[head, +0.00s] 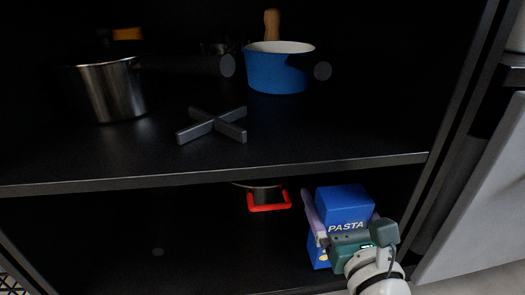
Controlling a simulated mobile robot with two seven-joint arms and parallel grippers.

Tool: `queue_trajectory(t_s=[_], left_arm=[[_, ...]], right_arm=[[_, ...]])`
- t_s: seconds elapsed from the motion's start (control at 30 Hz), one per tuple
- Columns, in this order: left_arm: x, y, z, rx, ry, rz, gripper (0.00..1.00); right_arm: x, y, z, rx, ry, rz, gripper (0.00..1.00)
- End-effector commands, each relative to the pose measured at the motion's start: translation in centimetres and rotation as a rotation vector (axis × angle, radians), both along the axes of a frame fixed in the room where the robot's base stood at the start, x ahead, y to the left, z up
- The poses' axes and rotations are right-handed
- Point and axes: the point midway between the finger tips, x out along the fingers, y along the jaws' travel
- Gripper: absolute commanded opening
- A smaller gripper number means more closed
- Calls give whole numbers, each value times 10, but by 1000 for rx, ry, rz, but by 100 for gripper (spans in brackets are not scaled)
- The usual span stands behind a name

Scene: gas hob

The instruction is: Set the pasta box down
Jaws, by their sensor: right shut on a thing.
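The pasta box (344,203) is blue with the white word PASTA on its front. It stands roughly upright in the lower shelf space, toward the right in the head view. My right gripper (345,228) comes in from the lower right and is shut on the box, with a finger along each side. The box's lower part is partly hidden by the gripper, and I cannot tell whether its base touches the shelf. My left gripper is not in view.
A steel pot (112,92), a grey cross-shaped trivet (214,125) and a blue saucepan (270,72) stand on the upper shelf (330,148). A pot with a red handle (268,207) is behind and left of the box. The lower shelf's left part looks clear.

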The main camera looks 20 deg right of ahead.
Motion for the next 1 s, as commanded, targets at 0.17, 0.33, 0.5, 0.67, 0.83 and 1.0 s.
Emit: queue_trajectory(t_s=[0.17,0.33,0.5,0.67,0.83,1.0], left_arm=[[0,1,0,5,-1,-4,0],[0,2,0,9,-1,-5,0],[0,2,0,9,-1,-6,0],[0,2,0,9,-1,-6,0],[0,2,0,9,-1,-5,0],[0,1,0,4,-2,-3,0]], right_arm=[[-4,0,-1,-1,-1,-1,0],[-7,-1,-3,-1,-2,-2,0],[-9,-1,-4,-2,-3,-3,100],[-9,-1,-4,-1,-2,-3,100],[-10,-1,-5,-1,1,-3,100],[-11,-4,-5,-2,1,-4,100]])
